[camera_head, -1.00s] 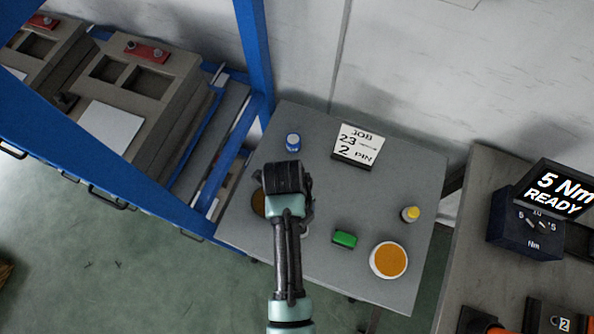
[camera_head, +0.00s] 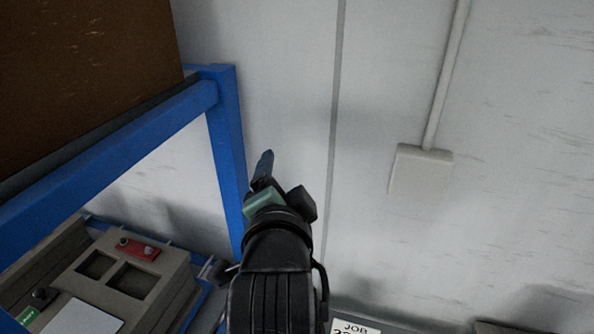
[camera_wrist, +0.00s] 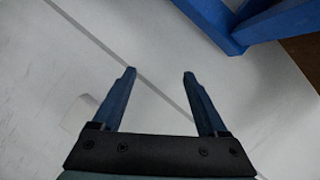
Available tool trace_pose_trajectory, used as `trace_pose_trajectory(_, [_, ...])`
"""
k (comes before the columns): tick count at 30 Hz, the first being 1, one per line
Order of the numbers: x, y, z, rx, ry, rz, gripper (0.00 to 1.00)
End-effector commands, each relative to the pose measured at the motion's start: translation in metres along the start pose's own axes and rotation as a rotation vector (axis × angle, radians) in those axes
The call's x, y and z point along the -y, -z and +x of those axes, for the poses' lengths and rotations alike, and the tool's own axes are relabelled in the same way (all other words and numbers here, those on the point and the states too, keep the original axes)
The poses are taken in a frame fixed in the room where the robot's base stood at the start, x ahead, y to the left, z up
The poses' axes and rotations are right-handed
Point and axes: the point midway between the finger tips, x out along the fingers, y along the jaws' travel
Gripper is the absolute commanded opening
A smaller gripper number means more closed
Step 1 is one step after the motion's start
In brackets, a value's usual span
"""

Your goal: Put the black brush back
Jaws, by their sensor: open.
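My gripper (camera_head: 265,162) is raised in front of the pale wall in the head view, fingers pointing up. In the wrist view my gripper (camera_wrist: 159,73) has its two blue fingers apart, with nothing between them. The black brush cannot be made out in either current view. Only the top of the job sign (camera_head: 355,327) shows at the bottom edge of the head view; most of the table around it is out of frame.
A blue frame (camera_head: 226,150) stands left of my gripper in the head view; blue beams (camera_wrist: 262,22) also show in the wrist view. A beige fixture (camera_head: 120,275) sits lower left. The wall carries a box (camera_head: 420,170) with a conduit.

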Motion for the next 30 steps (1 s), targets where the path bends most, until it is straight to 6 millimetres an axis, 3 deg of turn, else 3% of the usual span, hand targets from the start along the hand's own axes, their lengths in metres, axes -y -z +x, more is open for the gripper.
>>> trace_pose_trajectory(1, [0.040,0.033,-0.016,-0.097,0.119,-0.125,0.76])
trace_pose_trajectory(3, [0.089,0.071,-0.046,-0.247,0.254,-0.308,0.76])
trace_pose_trajectory(6, [0.145,0.114,-0.098,-0.480,0.389,-0.542,0.76])
trace_pose_trajectory(10, [0.191,0.148,-0.162,-0.750,0.471,-0.760,0.76])
trace_pose_trajectory(13, [0.208,0.160,-0.194,-0.886,0.489,-0.855,0.76])
trace_pose_trajectory(16, [0.215,0.165,-0.209,-0.950,0.492,-0.898,0.76])
trace_pose_trajectory(30, [0.215,0.165,-0.210,-0.957,0.490,-0.906,0.76])
